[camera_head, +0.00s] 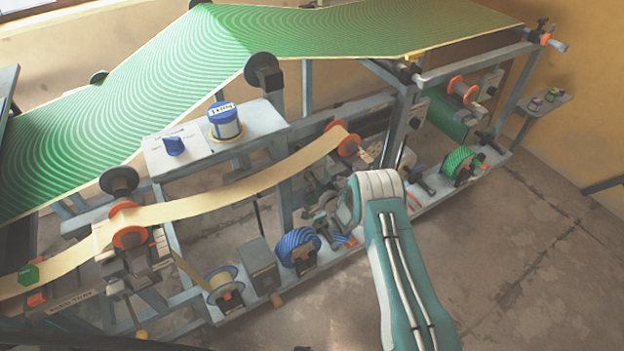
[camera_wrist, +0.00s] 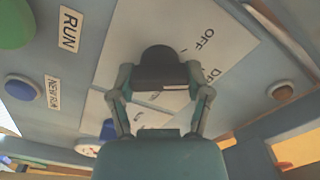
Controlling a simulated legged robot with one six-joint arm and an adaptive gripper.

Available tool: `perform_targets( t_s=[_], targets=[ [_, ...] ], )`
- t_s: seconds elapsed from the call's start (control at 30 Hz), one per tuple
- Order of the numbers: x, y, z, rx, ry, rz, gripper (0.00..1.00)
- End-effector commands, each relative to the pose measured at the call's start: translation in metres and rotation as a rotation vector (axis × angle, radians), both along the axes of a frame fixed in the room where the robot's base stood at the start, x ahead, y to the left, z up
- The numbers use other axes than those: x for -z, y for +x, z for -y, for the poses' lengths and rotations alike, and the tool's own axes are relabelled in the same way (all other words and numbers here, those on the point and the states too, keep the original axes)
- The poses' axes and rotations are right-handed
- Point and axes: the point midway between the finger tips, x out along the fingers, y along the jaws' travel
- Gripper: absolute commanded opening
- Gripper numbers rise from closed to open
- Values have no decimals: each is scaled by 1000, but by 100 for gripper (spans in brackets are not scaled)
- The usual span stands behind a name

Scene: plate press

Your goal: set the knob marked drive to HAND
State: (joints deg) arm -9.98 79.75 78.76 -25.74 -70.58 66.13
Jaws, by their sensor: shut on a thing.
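In the wrist view a dark round knob (camera_wrist: 158,62) sits on a pale label plate (camera_wrist: 150,22) on a grey panel. My gripper (camera_wrist: 158,80) has one finger on each side of the knob and is shut on it. The word OFF is on the plate to the upper right of the knob. A partly covered word starting "DR" is right of the knob, beside the right finger. I cannot read HAND anywhere, and I cannot tell which mark the knob points at. In the head view my gripper (camera_head: 325,213) is among machine parts at the lower frame, and this knob is not distinguishable.
The wrist view shows a green round button (camera_wrist: 14,22) by a RUN label (camera_wrist: 69,29), a blue button (camera_wrist: 24,87) by another label, and a brown button (camera_wrist: 281,91). In the head view a blue knob (camera_head: 174,146) is on an upper panel. Open floor (camera_head: 520,250) is at right.

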Motion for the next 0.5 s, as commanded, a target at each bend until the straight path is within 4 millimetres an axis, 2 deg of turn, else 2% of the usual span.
perform_targets(
  t_s=[0.5],
  targets=[
    [4, 1, 4, 9, 350, -243, 16]
  ],
)
